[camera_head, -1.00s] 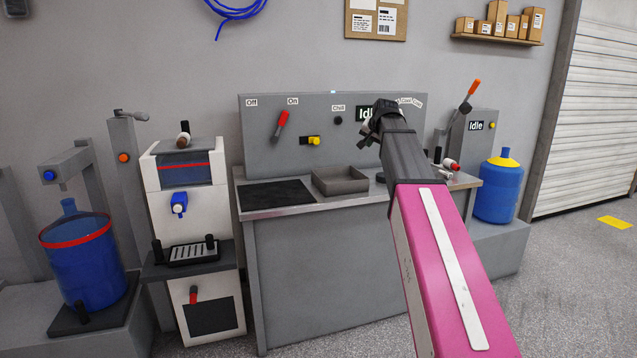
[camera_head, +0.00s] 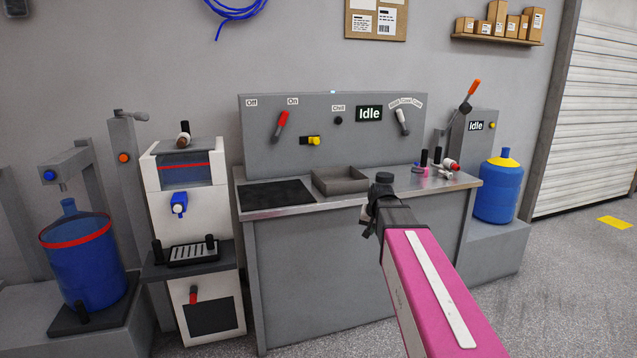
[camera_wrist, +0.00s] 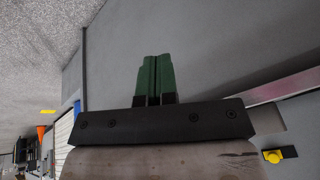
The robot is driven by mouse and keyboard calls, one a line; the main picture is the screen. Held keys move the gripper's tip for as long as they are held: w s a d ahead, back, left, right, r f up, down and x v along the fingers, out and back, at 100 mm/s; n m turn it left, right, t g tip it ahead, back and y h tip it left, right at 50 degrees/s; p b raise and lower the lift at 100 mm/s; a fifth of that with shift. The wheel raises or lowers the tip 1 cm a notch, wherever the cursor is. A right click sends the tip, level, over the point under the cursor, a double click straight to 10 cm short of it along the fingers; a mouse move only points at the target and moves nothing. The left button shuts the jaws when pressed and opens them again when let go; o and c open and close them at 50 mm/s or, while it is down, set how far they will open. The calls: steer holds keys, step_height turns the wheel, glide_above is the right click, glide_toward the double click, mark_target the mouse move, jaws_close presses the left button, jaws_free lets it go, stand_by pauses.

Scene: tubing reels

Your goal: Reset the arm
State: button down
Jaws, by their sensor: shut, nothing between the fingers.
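My arm reaches in from the lower right in the head view, with a pink link and a dark wrist in front of the grey workbench (camera_head: 330,270). In the wrist view my gripper (camera_wrist: 155,62) has two green fingers side by side, shut with nothing held. The fingers are apart from any object and point over the bench's plain grey front. In the head view the fingers are hidden behind the wrist.
The bench carries a black mat (camera_head: 275,194), a grey tray (camera_head: 340,181) and several small items at right. A white-and-grey machine (camera_head: 190,215) and a blue jug (camera_head: 82,262) stand left. A blue bottle (camera_head: 499,192) stands right. Floor (camera_head: 575,285) at right is clear.

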steer(key=s+f+n+g+h, duration=0.1)
steer(key=s+f+g, duration=0.3)
steer(key=s+f, duration=1.5)
steer(key=shift+s+n, duration=0.8)
steer(key=shift+s, duration=0.35)
steer(key=shift+d, duration=0.1)
